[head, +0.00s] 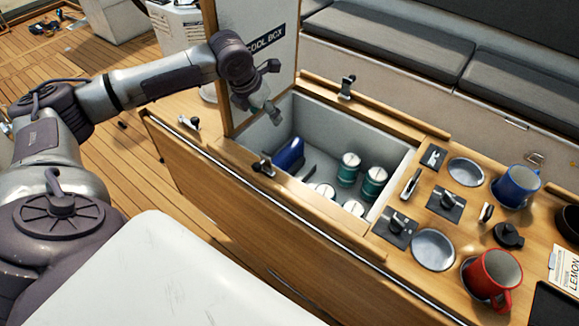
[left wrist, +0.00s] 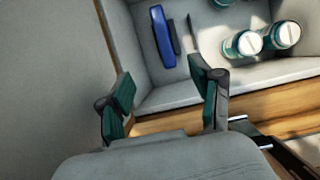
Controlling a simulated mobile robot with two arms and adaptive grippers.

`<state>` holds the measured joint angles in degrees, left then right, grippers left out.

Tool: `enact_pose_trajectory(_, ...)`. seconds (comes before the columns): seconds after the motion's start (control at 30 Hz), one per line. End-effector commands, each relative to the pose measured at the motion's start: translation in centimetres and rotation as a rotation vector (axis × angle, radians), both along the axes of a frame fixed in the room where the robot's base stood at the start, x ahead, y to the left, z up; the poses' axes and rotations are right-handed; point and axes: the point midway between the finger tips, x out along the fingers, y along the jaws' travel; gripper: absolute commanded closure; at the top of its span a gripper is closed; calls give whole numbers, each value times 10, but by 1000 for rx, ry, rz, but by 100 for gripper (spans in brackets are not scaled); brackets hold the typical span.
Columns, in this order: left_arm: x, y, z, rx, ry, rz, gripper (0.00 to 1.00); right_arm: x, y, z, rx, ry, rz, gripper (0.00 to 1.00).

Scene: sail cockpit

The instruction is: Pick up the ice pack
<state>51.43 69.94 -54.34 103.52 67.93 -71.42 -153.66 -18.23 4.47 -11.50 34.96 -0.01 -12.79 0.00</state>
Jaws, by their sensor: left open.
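The blue ice pack (head: 289,154) stands on edge inside the open cool box (head: 343,126), at its left end. It also shows in the left wrist view (left wrist: 162,37), ahead of my left gripper's fingers. My left gripper (head: 270,113) is over the left end of the cool box, above the ice pack and apart from it. In the left wrist view its two fingers (left wrist: 165,95) are spread with nothing between them. My right gripper is in neither view.
Several teal-and-white cans (head: 374,181) stand in the box right of the ice pack. The raised lid (head: 275,72) stands behind my left gripper. Latches (head: 263,164) sit on the rim. A blue mug (head: 517,187) and a red mug (head: 492,277) stand on the counter at right.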

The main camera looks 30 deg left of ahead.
Motion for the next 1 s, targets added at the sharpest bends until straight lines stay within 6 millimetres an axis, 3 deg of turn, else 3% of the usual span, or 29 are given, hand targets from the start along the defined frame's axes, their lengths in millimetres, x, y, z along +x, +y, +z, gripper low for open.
enact_pose_trajectory(0.03,0,0,-27,0,0,0,35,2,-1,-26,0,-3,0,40)
enact_pose_trajectory(0.1,0,0,-46,0,0,0,35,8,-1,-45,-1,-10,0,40)
enact_pose_trajectory(0.3,0,0,-79,0,-1,0,35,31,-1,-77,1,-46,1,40)
enact_pose_trajectory(0.47,4,-1,-91,-1,2,1,35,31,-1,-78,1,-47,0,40)
enact_pose_trajectory(0.8,29,-3,-147,-1,1,1,35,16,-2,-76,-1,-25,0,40)
enact_pose_trajectory(1.0,34,-4,-160,-1,0,1,35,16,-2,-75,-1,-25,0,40)
